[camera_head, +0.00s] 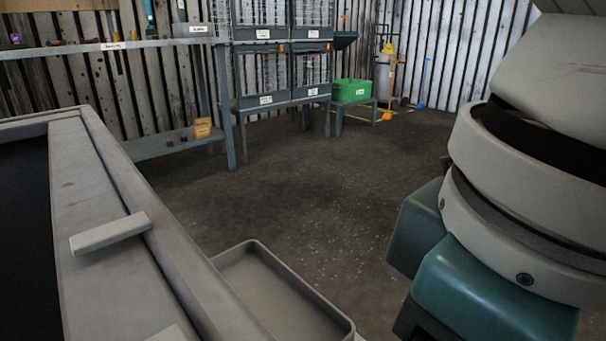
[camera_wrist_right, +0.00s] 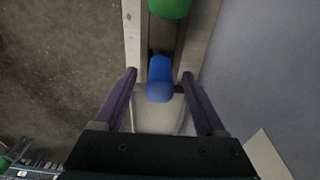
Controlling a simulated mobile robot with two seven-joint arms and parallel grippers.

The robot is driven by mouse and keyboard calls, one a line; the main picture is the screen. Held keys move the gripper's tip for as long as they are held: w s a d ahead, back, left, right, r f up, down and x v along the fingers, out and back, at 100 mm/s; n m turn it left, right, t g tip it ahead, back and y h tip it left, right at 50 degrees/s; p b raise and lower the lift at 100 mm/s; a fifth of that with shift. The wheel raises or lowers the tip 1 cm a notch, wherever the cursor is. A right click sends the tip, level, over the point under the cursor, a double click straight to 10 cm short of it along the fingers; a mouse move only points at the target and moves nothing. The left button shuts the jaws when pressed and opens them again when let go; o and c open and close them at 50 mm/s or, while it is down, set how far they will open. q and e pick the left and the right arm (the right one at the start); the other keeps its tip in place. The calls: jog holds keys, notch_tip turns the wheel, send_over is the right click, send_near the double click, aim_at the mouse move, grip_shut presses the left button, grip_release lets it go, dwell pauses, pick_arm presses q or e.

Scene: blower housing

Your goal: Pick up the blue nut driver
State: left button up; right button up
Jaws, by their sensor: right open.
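The blue nut driver (camera_wrist_right: 160,80) shows in the right wrist view as a rounded blue handle, seen nearly end-on; the rest of it is hidden. It stands between two pale rails of a narrow rack (camera_wrist_right: 133,30). My right gripper (camera_wrist_right: 159,74) is open, with one purple finger on each side of the blue handle. I see a gap on both sides, but how far it is in depth I cannot tell. In the head view only my right arm shows at the right; the nut driver and both grippers are out of that view.
A green rounded object (camera_wrist_right: 170,7) sits in the same rack, close beyond the blue handle. A grey surface (camera_wrist_right: 250,60) lies right of the rack. The head view shows a grey tray (camera_head: 330,312), a green bin (camera_head: 350,91), shelving (camera_head: 262,102) and open floor (camera_head: 290,190).

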jog(key=shift+r, duration=0.1)
jog(key=shift+c, duration=0.3)
grip_shut()
